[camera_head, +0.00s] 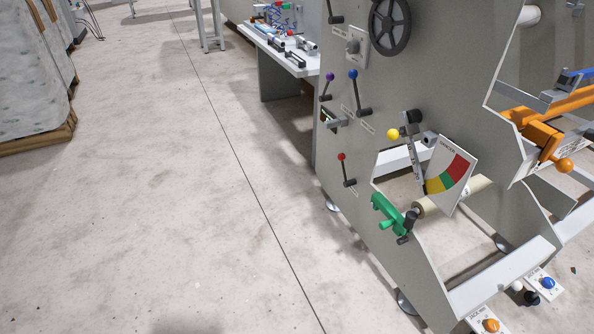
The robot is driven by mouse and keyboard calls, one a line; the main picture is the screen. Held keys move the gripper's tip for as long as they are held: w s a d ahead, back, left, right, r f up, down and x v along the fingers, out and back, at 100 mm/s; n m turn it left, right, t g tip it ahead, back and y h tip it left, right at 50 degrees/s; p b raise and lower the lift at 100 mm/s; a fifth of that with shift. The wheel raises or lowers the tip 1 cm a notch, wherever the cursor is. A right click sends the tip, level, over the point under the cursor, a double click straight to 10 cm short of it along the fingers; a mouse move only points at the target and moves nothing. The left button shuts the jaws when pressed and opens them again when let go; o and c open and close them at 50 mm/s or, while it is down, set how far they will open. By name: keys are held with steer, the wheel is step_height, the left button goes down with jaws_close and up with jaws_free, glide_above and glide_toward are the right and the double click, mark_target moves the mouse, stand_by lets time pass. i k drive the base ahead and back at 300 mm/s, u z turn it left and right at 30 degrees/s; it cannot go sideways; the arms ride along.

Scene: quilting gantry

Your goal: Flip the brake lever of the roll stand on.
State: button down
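The roll stand (385,120) is a grey-panelled frame at the right. Several levers are on its side panel: a purple-knobbed lever (327,86), a blue-knobbed lever (356,92) and a red-knobbed lever (345,170), each with its knob raised above its pivot. A black lever (332,14) is cut by the top edge. A yellow ball (393,134) sits beside a gauge arm. Small labels near the levers are too small to read, so I cannot tell which lever is the brake. My gripper is not in view.
A tension gauge (452,168), a green clamp-like handle (387,212) and a black handwheel (390,24) project from the stand. Orange parts (545,136) are at the right. A bench (272,45) with tools stands behind. Wrapped rolls on a pallet (40,139) are left. The concrete floor between is clear.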

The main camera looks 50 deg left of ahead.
mark_target(340, 157)
steer(key=u, duration=1.75)
steer(key=k, duration=0.65)
steer(key=z, duration=0.35)
steer(key=i, duration=1.6)
steer(key=u, duration=0.6)
